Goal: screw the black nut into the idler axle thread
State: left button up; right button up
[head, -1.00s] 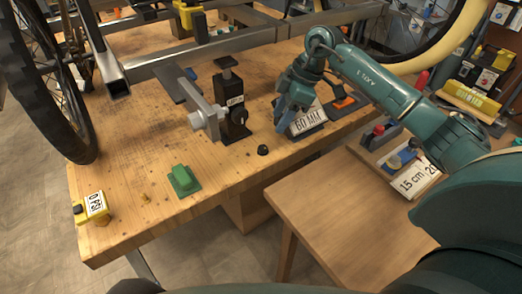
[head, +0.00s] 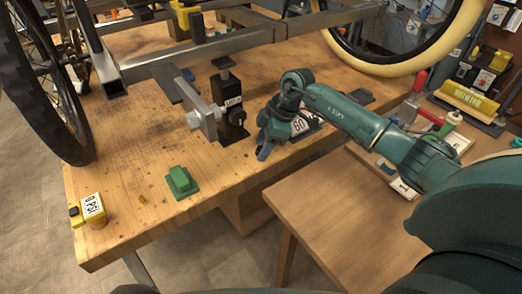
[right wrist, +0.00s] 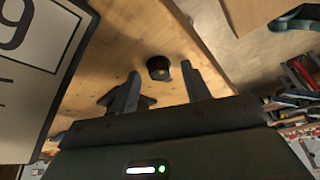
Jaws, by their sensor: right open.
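The black nut (right wrist: 158,68) lies on the wooden table near its front edge. It shows between and beyond the fingers of my right gripper (right wrist: 160,92) in the right wrist view. The fingers are open and empty, and apart from the nut. In the head view, my right gripper (head: 266,148) hangs low over the table edge and hides the nut. The grey bracket of the trike frame, with a short round end (head: 194,119) that may be the idler axle, sits left of the gripper; its thread is too small to make out. My left gripper is not in view.
A black stand (head: 228,105) props the frame beside the bracket. A green block (head: 181,182) and a yellow gauge box (head: 93,208) sit at the front left. A size card (head: 300,125) stands close behind my right gripper. The front middle of the table is clear.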

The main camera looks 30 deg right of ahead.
jog(key=shift+c, duration=0.6)
grip_shut()
jog(key=shift+r, duration=0.1)
